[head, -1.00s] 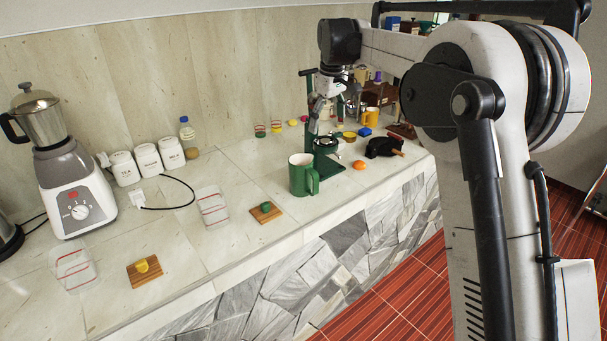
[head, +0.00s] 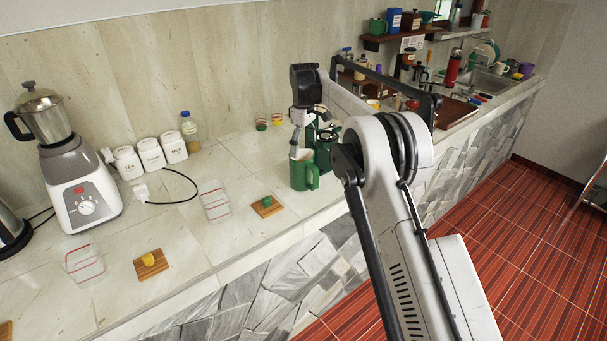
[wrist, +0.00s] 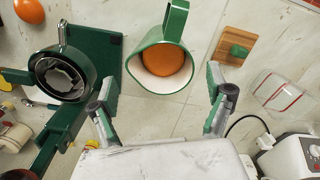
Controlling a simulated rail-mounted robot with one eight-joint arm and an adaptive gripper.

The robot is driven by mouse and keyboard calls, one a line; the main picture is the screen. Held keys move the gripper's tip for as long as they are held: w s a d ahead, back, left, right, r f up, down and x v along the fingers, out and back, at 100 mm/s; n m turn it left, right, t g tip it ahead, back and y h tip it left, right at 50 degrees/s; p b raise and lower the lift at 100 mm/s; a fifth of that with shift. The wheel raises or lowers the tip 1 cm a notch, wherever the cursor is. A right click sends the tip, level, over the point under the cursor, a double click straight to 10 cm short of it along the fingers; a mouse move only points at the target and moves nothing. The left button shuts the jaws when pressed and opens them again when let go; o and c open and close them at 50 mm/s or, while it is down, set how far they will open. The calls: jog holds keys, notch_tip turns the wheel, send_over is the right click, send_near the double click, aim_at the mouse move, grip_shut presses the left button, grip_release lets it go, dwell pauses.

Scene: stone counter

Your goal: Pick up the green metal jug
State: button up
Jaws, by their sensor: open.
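The green jug (head: 304,178) stands upright near the counter's front edge in the head view. In the wrist view the jug (wrist: 146,46) shows from above, with a pale inside, something orange in it, and its green handle pointing to the top of the picture. My gripper (head: 300,150) is above and just behind the jug in the head view. In the wrist view my gripper (wrist: 164,102) is open and empty. Its fingers are spread wider than the jug, which lies between and beyond their tips. I see no contact.
A green stand with a round dark holder (wrist: 62,75) is close on the left in the wrist view. A wooden board with a green piece (head: 267,206) and a clear container (head: 215,205) are left of the jug in the head view. A blender (head: 75,165) stands farther left.

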aim_at(304, 166)
notch_tip(304, 166, down, 4)
jog(key=shift+r, duration=0.15)
jog(key=shift+s+d+f+p, duration=0.1)
jog(key=shift+s+f+p, duration=0.2)
jog(key=shift+f, duration=1)
jog(key=shift+s+d+f+p, duration=0.1)
jog(key=shift+f+p, duration=0.3)
jog(key=shift+f, duration=0.9)
jog(key=c, duration=1.8)
jog(key=shift+r, duration=0.15)
